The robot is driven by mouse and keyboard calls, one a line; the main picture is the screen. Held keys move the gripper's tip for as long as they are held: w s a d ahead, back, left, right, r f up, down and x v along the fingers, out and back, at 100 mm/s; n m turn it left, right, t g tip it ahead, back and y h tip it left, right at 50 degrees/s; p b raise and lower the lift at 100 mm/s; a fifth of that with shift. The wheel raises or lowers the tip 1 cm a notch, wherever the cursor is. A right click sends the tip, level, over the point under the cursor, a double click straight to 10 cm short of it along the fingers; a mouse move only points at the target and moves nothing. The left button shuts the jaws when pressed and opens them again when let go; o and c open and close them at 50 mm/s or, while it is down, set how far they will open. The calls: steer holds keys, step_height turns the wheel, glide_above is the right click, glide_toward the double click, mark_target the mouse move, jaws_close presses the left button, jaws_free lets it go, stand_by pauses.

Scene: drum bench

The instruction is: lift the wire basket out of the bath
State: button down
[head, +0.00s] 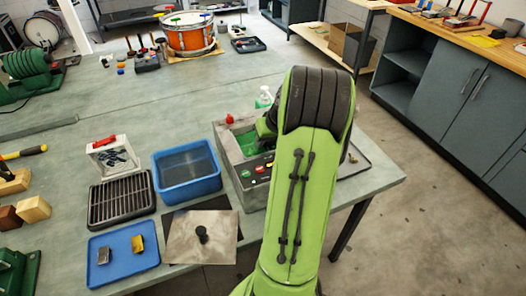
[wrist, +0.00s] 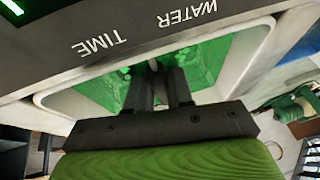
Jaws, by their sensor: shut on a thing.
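The bath (head: 229,152) is a grey box at the table's right with green liquid (head: 248,144) inside and buttons on its front. The wrist view shows its pale rim (wrist: 258,30), the green liquid (wrist: 208,55) and a dark panel lettered WATER and TIME. My gripper (wrist: 156,75) points down into the bath opening, its two dark fingers close together. They are shut on a small pale part between the tips, apparently the wire basket's handle (wrist: 153,64). The basket's body is hidden by the fingers and liquid. In the head view my arm covers the gripper and much of the bath.
Left of the bath are a blue water tub (head: 187,172), a black rack (head: 121,198), a white box with a red top (head: 113,155), a blue tray (head: 122,257) and a flat plate with a dark knob (head: 203,250).

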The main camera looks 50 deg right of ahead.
steer(key=shift+r, duration=0.1)
step_height(320, 180, up, 10)
steer(key=p, duration=0.3)
steer(key=shift+p, duration=0.4)
